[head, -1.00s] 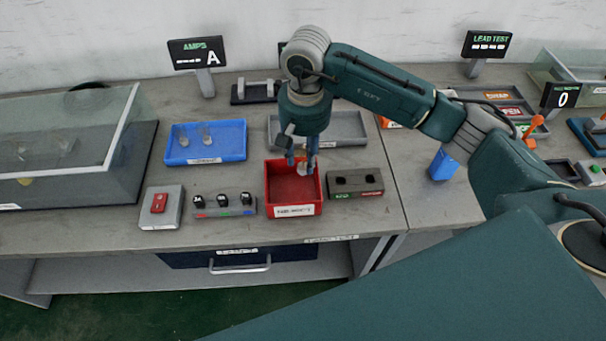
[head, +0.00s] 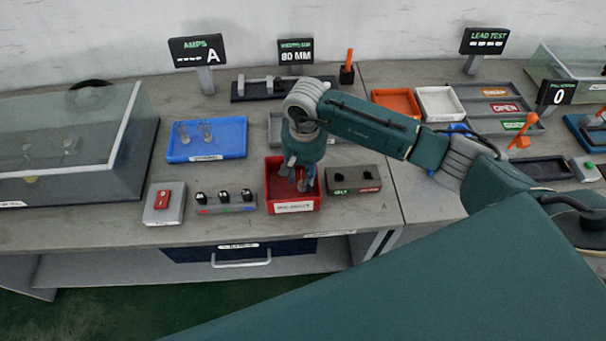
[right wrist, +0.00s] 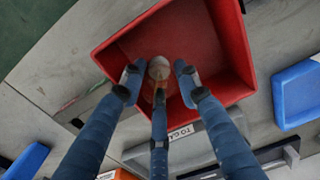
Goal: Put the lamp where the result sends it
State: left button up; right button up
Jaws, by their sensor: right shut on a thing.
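My right gripper (head: 302,183) reaches down into the red tray (head: 292,207) in the head view. In the right wrist view, its three blue fingers (right wrist: 160,85) close around a pale, rounded lamp (right wrist: 160,67). The lamp is over the inside of the red tray (right wrist: 190,30); I cannot tell whether it touches the floor. In the head view the fingers mostly hide the lamp. Two clear lamps (head: 205,131) stand in the blue tray (head: 230,150). The AMPS display (head: 197,50) shows dashes and an A. My left gripper is not in view.
A grey tray (head: 275,128) lies behind. A clear-covered case (head: 70,150) fills the far left.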

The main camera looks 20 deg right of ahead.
jog(key=shift+f, duration=0.15)
jog(key=o, duration=1)
jog(key=shift+r, duration=0.3)
jog(key=shift+w+r, duration=0.1)
jog(key=shift+r, duration=0.2)
jog(key=r+b, duration=0.2)
jog(key=r, duration=0.3)
jog(key=r+b, duration=0.1)
jog(key=r, duration=0.4)
jog(key=shift+s+d+r+b, duration=0.1)
jog(key=shift+s+r+b, duration=0.1)
jog(key=shift+r+b, duration=0.15)
jog(key=shift+r, duration=0.3)
